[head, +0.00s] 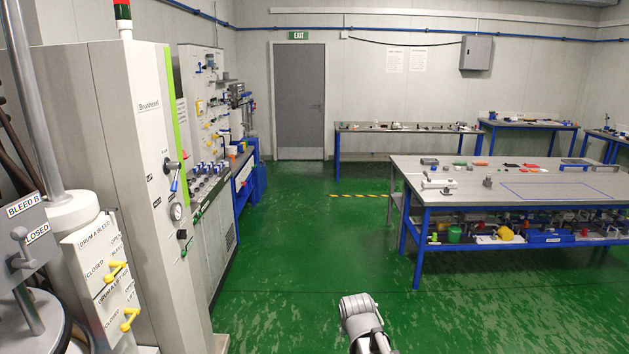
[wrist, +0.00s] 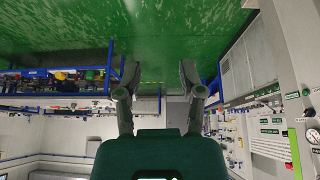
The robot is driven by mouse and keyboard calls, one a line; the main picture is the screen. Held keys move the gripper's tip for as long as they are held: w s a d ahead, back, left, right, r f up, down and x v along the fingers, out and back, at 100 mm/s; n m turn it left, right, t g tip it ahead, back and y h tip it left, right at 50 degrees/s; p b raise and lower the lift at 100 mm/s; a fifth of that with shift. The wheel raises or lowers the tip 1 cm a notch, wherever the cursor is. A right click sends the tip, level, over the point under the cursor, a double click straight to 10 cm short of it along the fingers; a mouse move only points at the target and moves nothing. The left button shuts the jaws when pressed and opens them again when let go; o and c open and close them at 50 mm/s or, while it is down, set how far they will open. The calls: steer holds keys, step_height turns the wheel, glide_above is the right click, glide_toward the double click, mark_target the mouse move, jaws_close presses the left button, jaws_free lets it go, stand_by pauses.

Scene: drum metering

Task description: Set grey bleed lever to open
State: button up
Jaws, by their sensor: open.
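A grey lever (head: 20,262) is on a grey plate at the far left edge of the head view. My gripper (wrist: 159,80) is open and empty in the wrist view, in free air. It is well away from the grey lever, which I cannot make out in the wrist view. In the head view only part of my arm shows, at bottom centre.
A tall white cabinet (head: 130,150) with a gauge and a blue-tipped handle stands on the left. A blue-framed workbench (head: 520,188) stands on the right, with items on it. The green floor (head: 310,240) between them is clear back to the door (head: 299,100).

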steer(key=s+d+f+g, duration=0.1)
steer(key=s+d+g, duration=0.1)
steer(key=s, duration=0.5)
steer(key=s+d+f+g, duration=0.1)
steer(key=s+d+g, duration=0.2)
steer(key=s+d, duration=0.2)
steer(key=shift+s+d+f+g, duration=0.25)
steer(key=shift+s+g, duration=0.05)
steer(key=shift+s, duration=0.75)
